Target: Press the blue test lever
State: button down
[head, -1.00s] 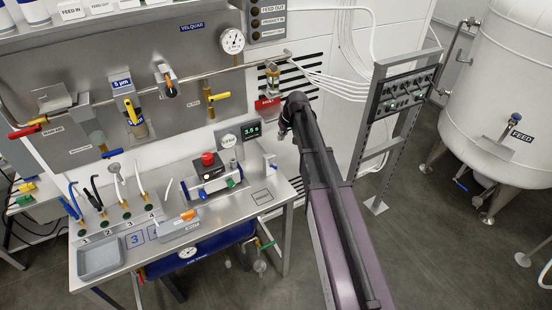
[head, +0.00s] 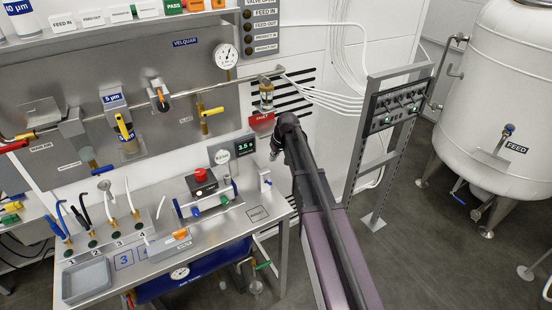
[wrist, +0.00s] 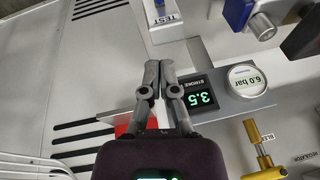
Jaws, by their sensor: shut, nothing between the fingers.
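The test lever (wrist: 160,4) is a small blue piece on a white block marked TEST (wrist: 168,20), cut off by the top edge of the wrist view. In the head view the white block with a bit of blue (head: 265,179) stands at the bench's back right corner. My gripper (wrist: 158,66) is shut and empty. In the wrist view its fingertips point toward the block, with a clear gap between. In the head view my gripper (head: 275,154) hangs above and slightly right of the block, partly hidden by my arm.
A display reading 3.5 (wrist: 201,98) and a round 6.0 bar gauge (wrist: 243,79) are close beside my fingers. A grey rack (head: 385,150) stands right of my arm. The bench (head: 225,222) has a marked empty square.

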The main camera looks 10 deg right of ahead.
jog(key=b, duration=0.6)
send_over(268, 181)
jog(key=w, duration=0.1)
jog(key=shift+d+f, duration=0.2)
jog(key=shift+f, duration=1.4)
jog(key=shift+d+f, duration=0.2)
jog(key=shift+f, duration=1.35)
jog(key=shift+s+f+b, duration=0.55)
jog(key=shift+f+b, duration=0.15)
jog(key=shift+f, duration=0.1)
jog(key=shift+s+f+b, duration=0.5)
jog(key=shift+f+b, duration=0.2)
jog(key=shift+f, duration=0.05)
jog(key=shift+a, duration=0.1)
jog(key=shift+d, duration=0.2)
